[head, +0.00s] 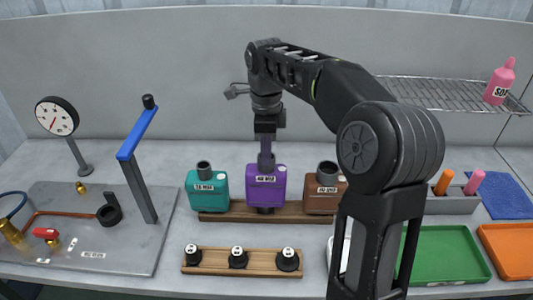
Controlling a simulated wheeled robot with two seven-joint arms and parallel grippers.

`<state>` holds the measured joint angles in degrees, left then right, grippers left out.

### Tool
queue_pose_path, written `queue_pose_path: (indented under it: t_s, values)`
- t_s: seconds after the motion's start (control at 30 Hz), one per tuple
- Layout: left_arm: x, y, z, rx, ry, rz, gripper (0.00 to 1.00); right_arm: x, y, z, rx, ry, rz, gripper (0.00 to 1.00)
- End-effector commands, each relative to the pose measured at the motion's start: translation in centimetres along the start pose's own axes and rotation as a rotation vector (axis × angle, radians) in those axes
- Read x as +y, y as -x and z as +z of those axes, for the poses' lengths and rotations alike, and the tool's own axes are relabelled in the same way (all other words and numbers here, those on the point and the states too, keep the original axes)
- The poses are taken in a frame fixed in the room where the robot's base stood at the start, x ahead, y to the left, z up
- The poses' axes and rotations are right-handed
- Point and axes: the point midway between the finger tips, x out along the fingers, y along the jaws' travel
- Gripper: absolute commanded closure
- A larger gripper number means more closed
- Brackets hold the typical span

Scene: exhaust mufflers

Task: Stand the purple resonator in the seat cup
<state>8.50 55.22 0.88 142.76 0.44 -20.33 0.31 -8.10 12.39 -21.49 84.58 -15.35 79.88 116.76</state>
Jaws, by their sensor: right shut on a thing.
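The purple resonator (267,187) is a boxy can with a white label, in the middle of the wooden rack (232,214) between a teal can and a brown can. A short dark piece shows under it, against the rack's front. My right gripper (266,152) points straight down and is shut on the top of the purple resonator; the fingers hide its neck. I cannot tell whether the resonator is lifted clear of the rack. A black ring-shaped cup (110,212) stands on the grey plate at the left; it may be the seat cup. My left gripper is not in view.
A teal can (207,190) and a brown can (321,200) stand close on either side. A blue-topped post (138,165) and a gauge (57,117) rise at the left. A wooden strip (262,262) holds black knobs in front. A green tray (447,258) lies right.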

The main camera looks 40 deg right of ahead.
Motion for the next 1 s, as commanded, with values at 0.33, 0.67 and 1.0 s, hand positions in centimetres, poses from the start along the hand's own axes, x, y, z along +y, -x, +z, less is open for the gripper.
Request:
queue_pose_path:
  t_s: [0.33, 0.67, 1.0]
  values:
    - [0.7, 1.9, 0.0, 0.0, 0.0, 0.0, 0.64, -0.1, 2.3, 0.2, -0.006, 0.002, -0.006, 1.0]
    - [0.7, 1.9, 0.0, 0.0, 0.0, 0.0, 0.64, -0.1, 2.2, 0.1, -0.005, 0.001, -0.005, 1.0]
    - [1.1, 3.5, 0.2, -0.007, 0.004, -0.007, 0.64, 2.8, 5.3, 0.0, -0.026, 0.105, -0.022, 1.0]
